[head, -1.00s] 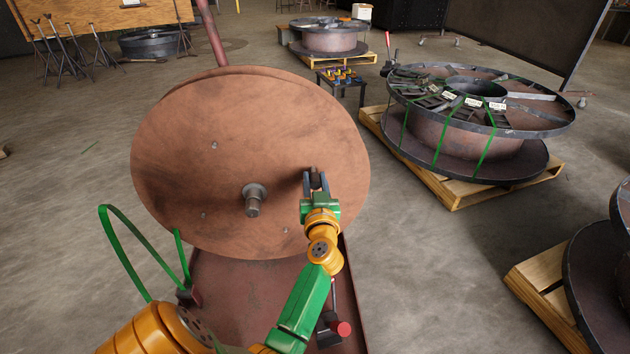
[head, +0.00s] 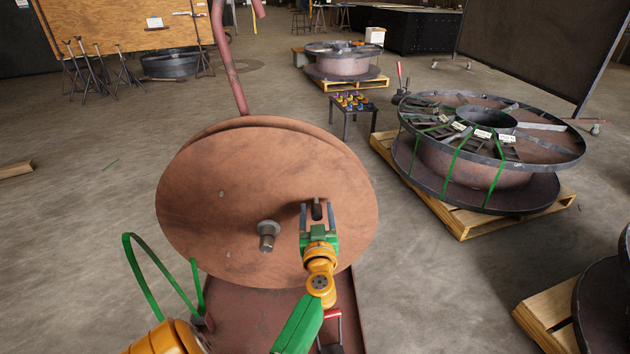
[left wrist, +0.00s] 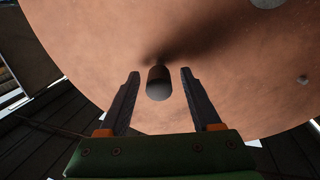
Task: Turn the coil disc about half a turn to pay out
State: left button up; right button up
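The coil disc (head: 205,220) is a large brown steel plate standing upright in the head view. A grey hub bolt (head: 268,234) sticks out of its middle. A short round crank peg (head: 316,208) stands out from the disc, right of the hub and a little higher. My left gripper (head: 317,213) is open, with one finger on each side of the peg. In the left wrist view the peg (left wrist: 158,84) sits between the two spread fingers (left wrist: 158,95), with a gap on both sides. My right gripper is not in view.
The disc stands on a dark red base (head: 255,310) with a red-handled lever (head: 332,314). A strapped reel (head: 465,165) on a pallet and a small table (head: 352,103) stand to the right.

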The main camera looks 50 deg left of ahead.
pick_arm(q)
jog(key=shift+s+r, duration=0.1)
jog(key=shift+r, duration=0.05)
jog(key=shift+s+d, duration=0.2)
jog(key=shift+s, duration=0.05)
jog(key=p+v, duration=0.1)
jog(key=v, duration=0.5)
jog(key=shift+s+d, duration=0.1)
jog(key=shift+d, duration=0.05)
